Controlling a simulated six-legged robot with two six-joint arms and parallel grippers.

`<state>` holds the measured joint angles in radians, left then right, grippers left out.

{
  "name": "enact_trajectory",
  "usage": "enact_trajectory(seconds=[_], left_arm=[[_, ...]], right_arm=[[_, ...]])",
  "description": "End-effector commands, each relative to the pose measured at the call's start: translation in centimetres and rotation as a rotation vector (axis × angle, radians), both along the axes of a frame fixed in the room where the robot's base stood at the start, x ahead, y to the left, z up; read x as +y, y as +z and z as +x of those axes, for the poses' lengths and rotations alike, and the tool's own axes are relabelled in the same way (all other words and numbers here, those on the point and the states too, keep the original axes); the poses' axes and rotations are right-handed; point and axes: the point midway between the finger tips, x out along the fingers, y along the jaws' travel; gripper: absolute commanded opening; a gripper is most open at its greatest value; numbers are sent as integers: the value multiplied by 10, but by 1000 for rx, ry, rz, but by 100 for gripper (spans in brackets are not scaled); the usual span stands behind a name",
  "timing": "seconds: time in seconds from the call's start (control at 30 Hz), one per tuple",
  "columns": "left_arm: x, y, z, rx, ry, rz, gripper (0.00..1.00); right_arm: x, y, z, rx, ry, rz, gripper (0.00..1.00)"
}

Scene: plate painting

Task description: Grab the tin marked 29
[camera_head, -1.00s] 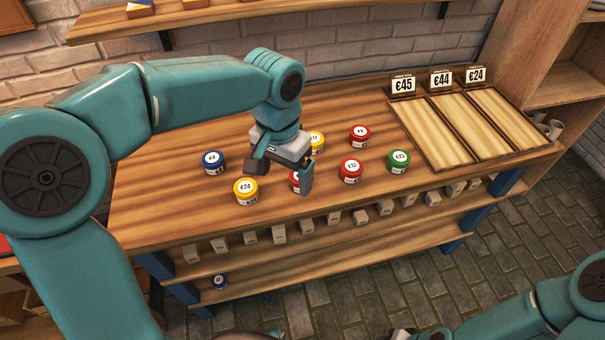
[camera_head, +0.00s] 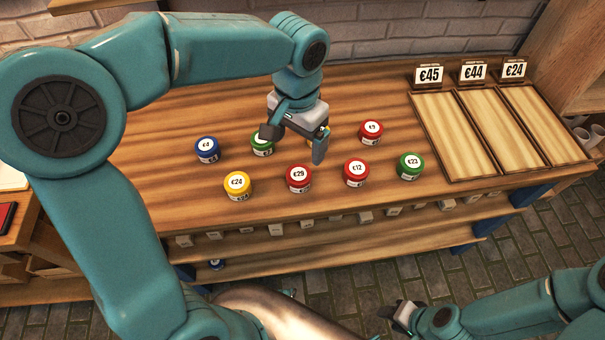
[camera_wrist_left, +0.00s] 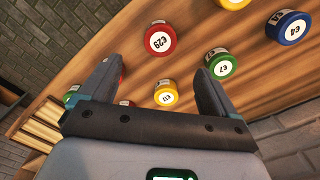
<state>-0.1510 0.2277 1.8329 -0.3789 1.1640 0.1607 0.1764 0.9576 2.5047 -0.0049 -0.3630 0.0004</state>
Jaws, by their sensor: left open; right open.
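The red tin marked 29 (camera_head: 299,178) stands upright on the wooden table in the head view, between the yellow 24 tin and the red 12 tin. In the left wrist view the tin marked 29 (camera_wrist_left: 160,39) lies beyond the fingertips, near the top. My left gripper (camera_head: 293,143) is open and empty, above the table and behind the 29 tin. In the wrist view a yellow tin (camera_wrist_left: 166,93) shows between the left gripper's fingers (camera_wrist_left: 155,80); I cannot tell its height gap. My right gripper (camera_head: 404,315) is low at the bottom right, away from the table.
Other tins stand close by: yellow 24 (camera_head: 238,185), red 12 (camera_head: 356,172), green 23 (camera_head: 410,166), red 9 (camera_head: 371,132), blue 4 (camera_head: 207,149) and a green one (camera_head: 262,146). Trays (camera_head: 441,135) with price signs 45, 44 and 24 stand empty at the right.

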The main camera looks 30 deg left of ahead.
Motion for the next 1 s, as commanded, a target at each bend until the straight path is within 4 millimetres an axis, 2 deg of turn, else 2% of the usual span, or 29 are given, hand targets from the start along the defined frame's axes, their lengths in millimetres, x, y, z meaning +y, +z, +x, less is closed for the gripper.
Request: enact_trajectory(seconds=[0.03, 0.2, 0.47, 0.7, 0.83, 1.0], left_arm=[[0, -15, -2, 6, 1, 0, 91], [0, -51, -3, 3, 0, -1, 91], [-1, -73, 0, 1, 0, -1, 91], [-2, -112, 4, 3, 0, 0, 91], [-2, -120, 6, 1, 0, -1, 91], [-2, -121, 6, -1, 0, -1, 91]], right_arm=[[0, -4, 0, 0, 0, 0, 43], [0, -7, 0, 0, 0, 0, 43], [0, -9, 0, 0, 0, 0, 43], [0, -11, 0, 0, 0, 0, 43], [0, -11, 0, 0, 0, 0, 43], [0, -11, 0, 0, 0, 0, 43]])
